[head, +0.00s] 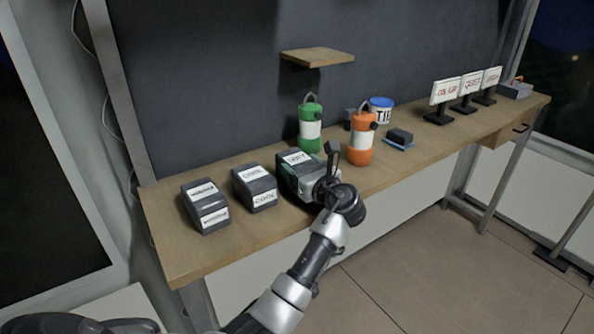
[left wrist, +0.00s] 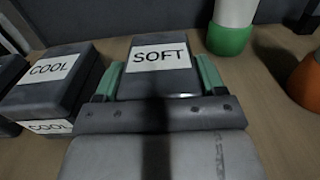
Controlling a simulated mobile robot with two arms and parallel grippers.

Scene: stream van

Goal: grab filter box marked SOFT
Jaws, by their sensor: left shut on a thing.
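The dark grey filter box marked SOFT (head: 294,159) sits on the wooden bench, third in a row from the left. In the left wrist view its white SOFT label (left wrist: 160,57) faces up and reads clearly. My left gripper (head: 308,180) is at the box's front end, shut on it. In the left wrist view its green fingers lie one on each side of the box. The gripper hides the front face of the box. The box appears to rest on the bench top. My right gripper is not in view.
Left of it stand the box marked COOL (left wrist: 48,75) and another labelled box (head: 205,205). A green lantern (head: 310,125) stands close behind, and an orange lantern (head: 362,140) to the right. A small shelf (head: 318,57) juts from the wall above. Signs (head: 445,92) stand farther right.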

